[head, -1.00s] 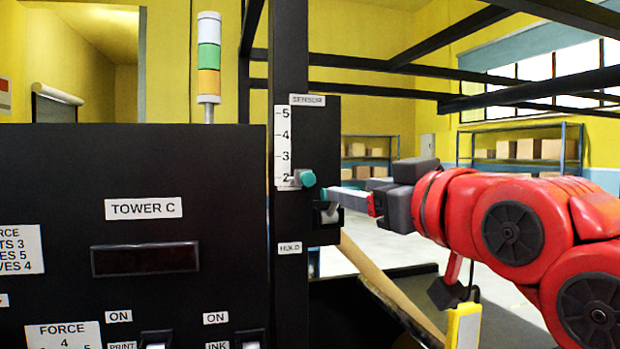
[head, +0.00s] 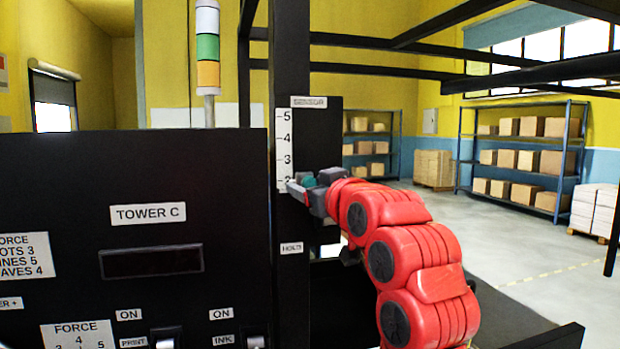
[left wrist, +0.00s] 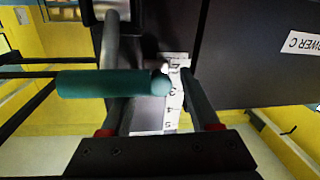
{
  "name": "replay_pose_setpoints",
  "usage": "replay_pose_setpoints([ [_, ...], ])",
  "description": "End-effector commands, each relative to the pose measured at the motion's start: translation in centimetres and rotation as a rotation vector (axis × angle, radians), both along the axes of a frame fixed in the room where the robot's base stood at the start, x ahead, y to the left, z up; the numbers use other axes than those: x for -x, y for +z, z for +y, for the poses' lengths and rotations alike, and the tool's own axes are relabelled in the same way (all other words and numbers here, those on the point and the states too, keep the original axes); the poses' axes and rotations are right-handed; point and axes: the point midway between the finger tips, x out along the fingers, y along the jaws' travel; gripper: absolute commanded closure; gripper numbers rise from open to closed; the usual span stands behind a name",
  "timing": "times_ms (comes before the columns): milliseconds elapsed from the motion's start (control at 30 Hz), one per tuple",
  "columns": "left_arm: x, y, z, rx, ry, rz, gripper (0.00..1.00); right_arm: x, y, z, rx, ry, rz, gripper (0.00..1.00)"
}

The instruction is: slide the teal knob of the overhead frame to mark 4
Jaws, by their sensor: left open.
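The teal knob (head: 309,182) sits low on the white scale (head: 284,150) of the black upright, about level with mark 2, which my gripper partly covers. In the left wrist view the knob (left wrist: 105,83) is a teal rod crossing over one finger, its rounded end between the two fingers. My left gripper (head: 312,185) is open at the knob, one finger on either side of its end in the head view. I cannot tell whether either finger touches it. Marks 3, 4 and 5 show above. My right gripper is not in view.
The black TOWER C panel (head: 100,180) fills the left, with a signal light (head: 208,50) above it. Dark overhead bars (head: 400,50) cross at upper right. A HOLD label (head: 291,248) is below the knob. Shelves with boxes (head: 520,150) stand far behind.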

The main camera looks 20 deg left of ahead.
Motion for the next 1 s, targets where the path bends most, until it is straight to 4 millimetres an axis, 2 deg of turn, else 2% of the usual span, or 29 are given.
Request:
replay_pose_setpoints([
  [267, -0.11, -0.03, 0.10, -0.001, 0.000, -0.001, 0.38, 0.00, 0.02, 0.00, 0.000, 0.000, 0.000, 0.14],
  [600, -0.08, -0.01, 0.14, -0.001, 0.001, -0.001, 0.99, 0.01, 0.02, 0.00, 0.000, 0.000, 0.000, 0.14],
  [1000, -0.06, 0.03, 0.18, -0.001, 0.002, -0.001, 1.00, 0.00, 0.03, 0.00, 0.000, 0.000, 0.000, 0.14],
])
